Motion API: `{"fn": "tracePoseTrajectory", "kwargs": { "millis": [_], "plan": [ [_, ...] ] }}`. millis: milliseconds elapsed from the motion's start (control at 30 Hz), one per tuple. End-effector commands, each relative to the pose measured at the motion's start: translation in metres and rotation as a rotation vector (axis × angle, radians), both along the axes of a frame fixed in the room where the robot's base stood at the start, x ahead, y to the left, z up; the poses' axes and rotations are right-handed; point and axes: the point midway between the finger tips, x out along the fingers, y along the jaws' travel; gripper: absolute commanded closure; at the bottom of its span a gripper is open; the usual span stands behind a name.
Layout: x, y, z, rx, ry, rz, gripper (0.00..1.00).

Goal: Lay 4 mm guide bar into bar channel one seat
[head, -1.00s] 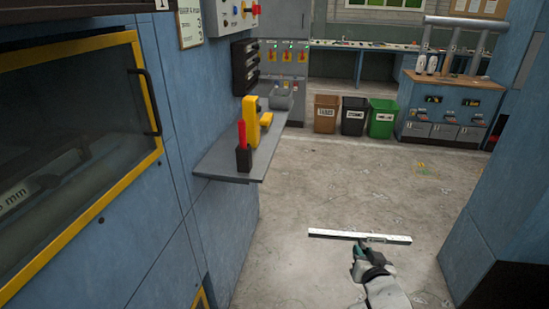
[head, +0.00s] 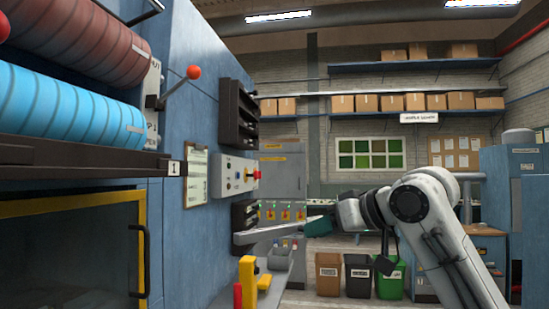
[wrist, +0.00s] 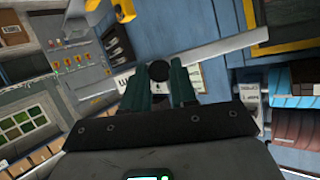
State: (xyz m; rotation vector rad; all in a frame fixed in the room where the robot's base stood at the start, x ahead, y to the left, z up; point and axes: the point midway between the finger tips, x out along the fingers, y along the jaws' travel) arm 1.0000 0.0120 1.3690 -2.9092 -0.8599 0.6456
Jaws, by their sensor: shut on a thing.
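The guide bar (head: 268,231) is a long, thin, pale metal bar. My gripper (head: 322,224) is shut on it and holds it in the air, near level, in front of the blue machine. In the wrist view the bar (wrist: 225,49) runs slantwise beyond the dark green fingers of my gripper (wrist: 164,85); its middle is partly hidden by them. A dark ledge (head: 75,153) with a "1" plate lies under the blue roll at left. I cannot tell whether this is bar channel one. No seat shows clearly.
A red-knobbed lever (head: 193,72) juts from the machine. A control box (head: 234,177) and lower black rack (head: 243,212) are on the wall near the bar. A yellow tool (head: 247,280) stands below. Bins (head: 328,273) stand behind on the floor.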

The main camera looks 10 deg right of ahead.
Motion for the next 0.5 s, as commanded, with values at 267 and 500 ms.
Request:
{"fn": "tracePoseTrajectory", "kwargs": {
  "millis": [267,500],
  "plan": [
    [-0.092,0.072,0.099,-0.002,-0.009,0.339,1.0],
    [-0.184,0.115,0.141,0.0,-0.004,0.572,1.0]
  ]
}}
